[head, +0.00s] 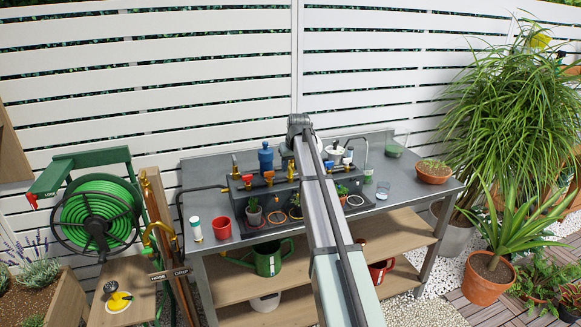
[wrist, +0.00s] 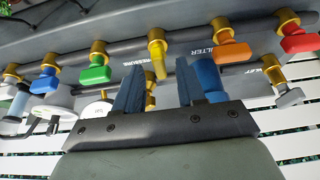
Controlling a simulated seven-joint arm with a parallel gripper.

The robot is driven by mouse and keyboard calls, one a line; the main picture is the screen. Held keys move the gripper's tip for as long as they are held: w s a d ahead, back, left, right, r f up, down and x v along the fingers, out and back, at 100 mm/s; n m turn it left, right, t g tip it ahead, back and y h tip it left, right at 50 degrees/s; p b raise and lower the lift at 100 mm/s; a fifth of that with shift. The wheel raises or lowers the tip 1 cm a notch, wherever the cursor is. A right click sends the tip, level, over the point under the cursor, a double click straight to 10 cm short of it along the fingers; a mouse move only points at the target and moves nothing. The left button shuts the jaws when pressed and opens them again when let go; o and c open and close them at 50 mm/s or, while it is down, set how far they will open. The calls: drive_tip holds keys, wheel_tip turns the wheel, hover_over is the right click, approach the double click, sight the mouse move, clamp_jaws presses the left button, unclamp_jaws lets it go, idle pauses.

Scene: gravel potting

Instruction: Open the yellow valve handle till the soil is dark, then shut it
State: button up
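The yellow valve handle (wrist: 159,67) hangs from a brass valve on the dark pipe in the wrist view. It also shows small in the head view (head: 290,171). My gripper (wrist: 161,63) is open, with its blue fingers apart on either side of the yellow handle in the picture. I cannot tell whether either finger touches it. In the head view my arm hides the gripper.
Close neighbours on the pipe are a green handle (wrist: 94,74) and an orange handle (wrist: 230,52), with red (wrist: 298,42) and blue (wrist: 45,85) further out. A red cup (head: 222,228) and a white bottle (head: 196,229) stand on the bench's left side.

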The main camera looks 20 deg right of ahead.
drive_tip(key=shift+w+f, duration=0.15)
drive_tip(key=shift+f, duration=0.2)
clamp_jaws()
idle(0.3)
